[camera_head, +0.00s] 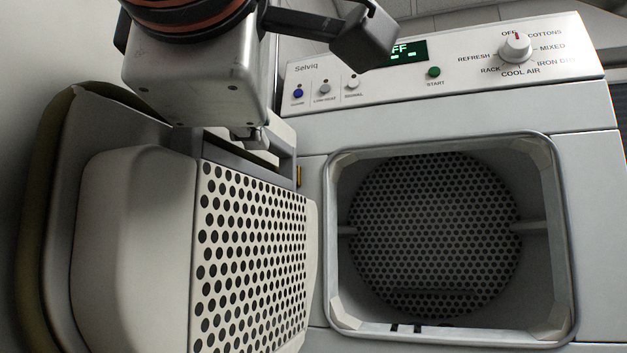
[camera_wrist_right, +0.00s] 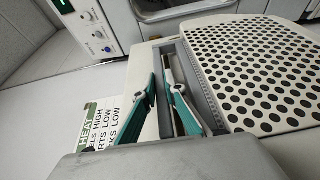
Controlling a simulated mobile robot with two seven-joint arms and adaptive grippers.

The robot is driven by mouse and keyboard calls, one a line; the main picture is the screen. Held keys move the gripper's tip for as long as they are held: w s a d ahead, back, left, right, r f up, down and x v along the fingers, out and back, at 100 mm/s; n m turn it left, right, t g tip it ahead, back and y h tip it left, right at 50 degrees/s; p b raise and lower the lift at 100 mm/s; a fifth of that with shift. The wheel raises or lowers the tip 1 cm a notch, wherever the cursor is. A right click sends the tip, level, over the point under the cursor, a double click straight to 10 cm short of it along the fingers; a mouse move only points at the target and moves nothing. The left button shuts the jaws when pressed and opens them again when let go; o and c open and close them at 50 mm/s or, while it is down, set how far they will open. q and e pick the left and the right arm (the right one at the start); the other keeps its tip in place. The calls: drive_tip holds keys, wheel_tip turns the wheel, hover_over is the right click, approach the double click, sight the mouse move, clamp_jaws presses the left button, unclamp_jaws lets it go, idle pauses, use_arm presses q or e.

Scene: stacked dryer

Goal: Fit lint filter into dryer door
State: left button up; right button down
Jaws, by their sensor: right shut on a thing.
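The dryer door (camera_head: 130,230) stands open at the left of the head view, its perforated inner panel (camera_head: 255,250) facing right. A long slot runs along the door's top edge; it also shows in the right wrist view, beside the perforated panel (camera_wrist_right: 260,70). My right gripper (camera_head: 258,138) reaches down over this top edge, its grey body hiding part of it. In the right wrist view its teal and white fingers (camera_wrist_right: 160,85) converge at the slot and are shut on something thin. I take this to be the lint filter, mostly hidden; how deep it sits cannot be told. My left gripper is not in view.
The dryer's open drum mouth (camera_head: 435,235) is right of the door, with a perforated back wall. Above it is the control panel (camera_head: 450,65) with a dial (camera_head: 515,47) and display. A printed label (camera_wrist_right: 108,122) shows beside the fingers.

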drive_tip(key=shift+f, duration=0.3)
drive_tip(key=c, duration=2)
unclamp_jaws()
